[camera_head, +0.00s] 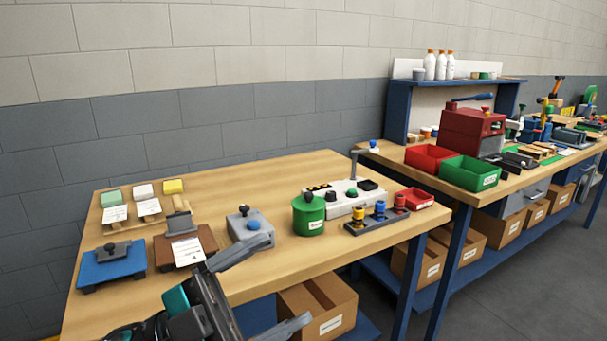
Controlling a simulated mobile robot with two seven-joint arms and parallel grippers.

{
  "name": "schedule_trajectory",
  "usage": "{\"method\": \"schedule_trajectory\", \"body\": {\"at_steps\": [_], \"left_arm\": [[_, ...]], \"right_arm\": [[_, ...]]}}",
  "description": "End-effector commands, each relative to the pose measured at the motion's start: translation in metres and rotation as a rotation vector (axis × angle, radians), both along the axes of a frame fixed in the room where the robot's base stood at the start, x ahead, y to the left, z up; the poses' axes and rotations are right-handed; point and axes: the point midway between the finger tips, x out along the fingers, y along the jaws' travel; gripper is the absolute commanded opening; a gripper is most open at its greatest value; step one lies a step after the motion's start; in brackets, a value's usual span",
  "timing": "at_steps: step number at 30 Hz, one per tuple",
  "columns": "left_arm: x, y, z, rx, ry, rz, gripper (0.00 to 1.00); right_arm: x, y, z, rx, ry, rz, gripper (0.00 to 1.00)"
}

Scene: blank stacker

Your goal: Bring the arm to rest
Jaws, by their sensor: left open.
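My left gripper (262,290) comes in from the bottom edge of the head view, in front of the near table edge. Its two dark fingers are spread apart with nothing between them. One finger reaches up near the table's front edge by the brown block, and the other points right, over the lower shelf area. My right gripper is not in view.
The wooden table (120,310) holds a blue plate (112,265), a brown block (199,243), a grey box (250,226), a green canister (308,218) and a white control box (345,202). Cardboard boxes (330,312) sit below. A second bench with bins (469,174) stands right.

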Motion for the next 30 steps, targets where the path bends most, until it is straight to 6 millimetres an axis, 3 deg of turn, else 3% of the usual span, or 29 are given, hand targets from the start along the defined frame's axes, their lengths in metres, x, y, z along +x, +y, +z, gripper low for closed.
{"method": "schedule_trajectory", "body": {"at_steps": [3, 5, 7, 11, 15, 18, 21, 30], "left_arm": [[0.038, 0.031, -0.048, -0.122, 0.264, 0.294, 0.9], [0.05, 0.049, -0.084, -0.141, 0.407, 0.438, 0.9], [0.053, 0.072, -0.134, -0.134, 0.583, 0.595, 0.9], [0.033, 0.104, -0.224, -0.061, 0.883, 0.81, 0.9], [-0.011, 0.124, -0.3, 0.044, 1.147, 0.941, 0.9], [-0.04, 0.131, -0.333, 0.106, 1.274, 0.985, 0.9], [-0.058, 0.134, -0.351, 0.144, 1.348, 1.004, 0.9], [-0.066, 0.136, -0.359, 0.162, 1.378, 1.011, 0.9]], "right_arm": [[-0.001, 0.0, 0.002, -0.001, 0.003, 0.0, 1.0], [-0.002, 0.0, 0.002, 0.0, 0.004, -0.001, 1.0], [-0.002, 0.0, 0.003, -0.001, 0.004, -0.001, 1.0], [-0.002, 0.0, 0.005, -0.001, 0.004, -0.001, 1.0], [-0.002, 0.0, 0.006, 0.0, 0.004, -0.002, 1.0], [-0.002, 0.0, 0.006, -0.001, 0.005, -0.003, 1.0], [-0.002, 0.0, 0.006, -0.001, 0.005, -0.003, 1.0], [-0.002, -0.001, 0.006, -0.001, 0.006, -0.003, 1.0]]}}
